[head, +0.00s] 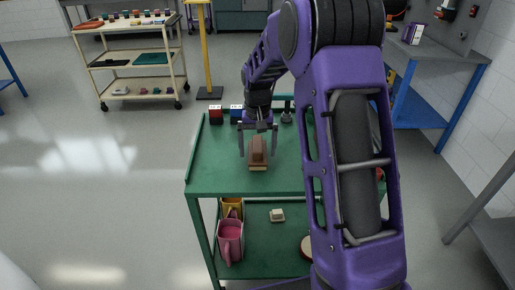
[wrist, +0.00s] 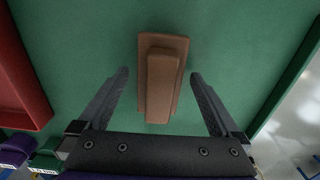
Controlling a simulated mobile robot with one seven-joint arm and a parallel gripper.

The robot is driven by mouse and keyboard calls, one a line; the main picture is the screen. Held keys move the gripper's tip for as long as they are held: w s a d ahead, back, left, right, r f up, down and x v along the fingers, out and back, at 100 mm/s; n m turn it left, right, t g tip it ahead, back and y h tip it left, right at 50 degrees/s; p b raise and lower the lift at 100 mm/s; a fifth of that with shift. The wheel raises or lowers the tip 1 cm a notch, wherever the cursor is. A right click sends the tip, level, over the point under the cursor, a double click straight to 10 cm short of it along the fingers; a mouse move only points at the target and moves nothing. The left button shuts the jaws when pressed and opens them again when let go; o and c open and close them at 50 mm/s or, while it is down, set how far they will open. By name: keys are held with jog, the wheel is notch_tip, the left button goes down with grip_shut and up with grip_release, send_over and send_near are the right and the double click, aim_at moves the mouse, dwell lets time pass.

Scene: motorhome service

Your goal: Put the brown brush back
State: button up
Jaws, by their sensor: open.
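The brown brush (head: 258,152) lies on the green top of a cart (head: 215,160) in the head view, with a paler edge along its near end. In the wrist view the brush (wrist: 162,80) shows from above as a brown block with a narrower raised part. My gripper (head: 258,150) is open above the brush. In the wrist view the two fingers of my gripper (wrist: 160,82) stand on either side of the brush, apart from it. I cannot tell how high the fingertips are above the cart top.
Red (head: 216,115) and blue (head: 236,113) boxes stand at the cart's back edge. A red tray (wrist: 18,80) lies left in the wrist view. A cream trolley (head: 125,60) and yellow post (head: 207,50) stand behind.

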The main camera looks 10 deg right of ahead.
aim_at(257, 144)
jog(key=shift+r, duration=0.1)
notch_tip(257, 144, up, 12)
jog(key=p, duration=0.2)
dwell(0.3)
jog(key=shift+r, duration=0.1)
